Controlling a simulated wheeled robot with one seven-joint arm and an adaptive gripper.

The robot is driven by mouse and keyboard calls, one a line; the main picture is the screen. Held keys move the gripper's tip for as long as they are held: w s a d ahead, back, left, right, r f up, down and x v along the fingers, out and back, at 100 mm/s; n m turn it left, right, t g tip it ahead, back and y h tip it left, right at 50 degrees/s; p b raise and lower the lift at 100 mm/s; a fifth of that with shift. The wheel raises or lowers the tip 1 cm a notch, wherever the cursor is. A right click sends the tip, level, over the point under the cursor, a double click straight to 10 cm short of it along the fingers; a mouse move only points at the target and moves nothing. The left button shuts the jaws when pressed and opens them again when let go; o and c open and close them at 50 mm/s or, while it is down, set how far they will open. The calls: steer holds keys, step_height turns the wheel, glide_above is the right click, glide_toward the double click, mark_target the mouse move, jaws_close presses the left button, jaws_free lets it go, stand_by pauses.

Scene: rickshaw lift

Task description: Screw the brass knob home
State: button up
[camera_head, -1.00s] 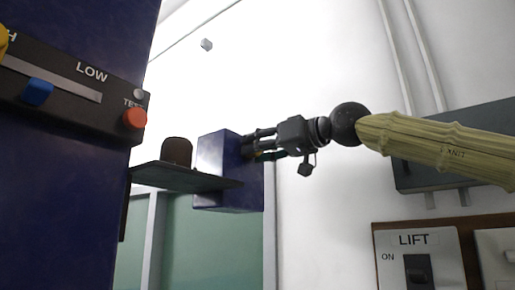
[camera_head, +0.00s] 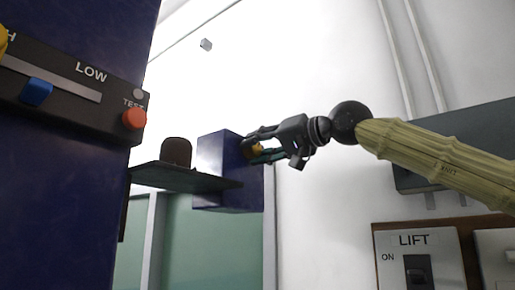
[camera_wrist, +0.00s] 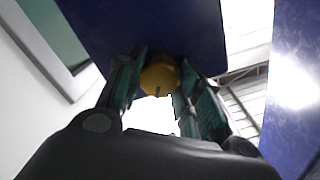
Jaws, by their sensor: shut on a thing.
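The brass knob (camera_head: 256,151) is a yellow-gold round piece at the right face of a dark blue box (camera_head: 229,200). In the wrist view the knob (camera_wrist: 159,76) sits between my two fingers, with a dark mark on its face. My gripper (camera_head: 262,148) reaches in from the right and is shut on the knob. In the wrist view my gripper (camera_wrist: 158,90) has a teal-padded finger on each side of the knob. The blue box (camera_wrist: 150,25) is right behind it. The fingers partly hide the knob in the head view, and I cannot see its thread.
A dark shelf (camera_head: 160,178) carrying a brown rounded object (camera_head: 176,152) juts out left of the box. A blue column bears a panel with a blue slider (camera_head: 37,92) and a red button (camera_head: 134,119). A LIFT switch (camera_head: 418,272) is at lower right.

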steer(key=m, duration=0.5)
steer(key=shift+w+f+m, duration=0.1)
steer(key=shift+f+m, duration=0.05)
steer(key=shift+m, duration=0.15)
steer(key=m, duration=1)
steer(key=shift+m+g, duration=0.3)
steer(key=shift+g, duration=0.1)
steer(key=m+b, duration=0.1)
steer(key=m, duration=0.3)
steer(key=shift+d, duration=0.1)
steer(key=m+b, duration=0.1)
steer(key=m, duration=0.1)
steer(key=m+b, duration=0.1)
steer(key=m, duration=0.2)
steer(key=shift+r+m+y, duration=0.2)
steer(key=shift+m+y, duration=0.1)
steer(key=m+b, duration=0.2)
steer(key=m, duration=0.3)
steer(key=shift+d+r, duration=0.1)
steer(key=m+b, duration=0.3)
steer(key=m, duration=0.4)
steer(key=shift+t+b, duration=0.3)
steer(key=shift+b, duration=0.05)
steer(key=shift+o, duration=0.2)
steer(key=shift+w+m+b, duration=0.1)
steer(key=shift+m+b, duration=0.8)
steer(key=shift+m, duration=1.1)
